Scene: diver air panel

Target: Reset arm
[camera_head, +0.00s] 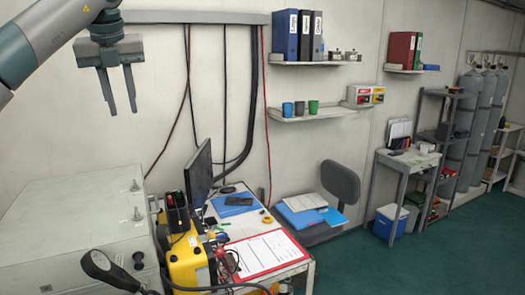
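My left arm comes in from the upper left. My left gripper (120,92) hangs in the air with its fingers pointing down. The fingers are apart and nothing is between them. It shows in front of the back wall, above the grey cabinet (60,215) in the picture. My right gripper is not in view.
A chair (340,183) stands behind. Green floor (400,265) is clear at the right.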

